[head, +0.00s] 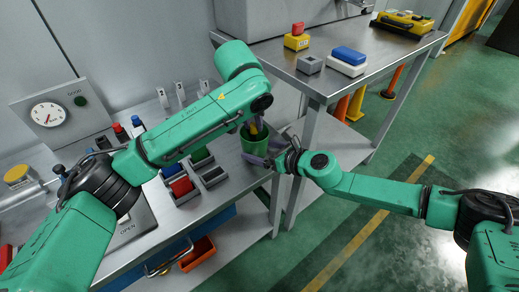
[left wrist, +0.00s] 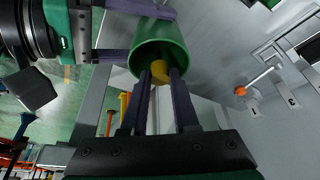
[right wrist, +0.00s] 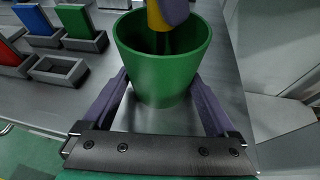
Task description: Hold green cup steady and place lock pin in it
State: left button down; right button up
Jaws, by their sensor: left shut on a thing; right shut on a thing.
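The green cup (head: 254,146) stands upright at the right end of the bench. My right gripper (head: 262,160) is shut on it, with purple fingers on both sides of the cup in the right wrist view (right wrist: 160,85). My left gripper (left wrist: 160,76) is shut on the yellow lock pin (left wrist: 159,70) and points down over the cup's mouth. In the right wrist view the yellow part of the pin (right wrist: 156,17) is at the rim and a darker part reaches into the cup. Whether its lower end touches the bottom is hidden.
Small grey holders with red (head: 181,186), green and blue blocks stand left of the cup. A grey panel with a dial (head: 47,114) is at the far left. A second table (head: 330,83) at the back right carries a red-topped yellow box (head: 297,40) and a blue-and-white block (head: 347,60).

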pick_arm(q)
jog(key=c, duration=0.6)
grip_release()
jog(key=v, duration=1.2)
pick_arm(e)
jog(key=o, duration=1)
pick_arm(q)
jog(key=shift+a, duration=0.1)
pick_arm(e)
jog(key=shift+d, duration=0.1)
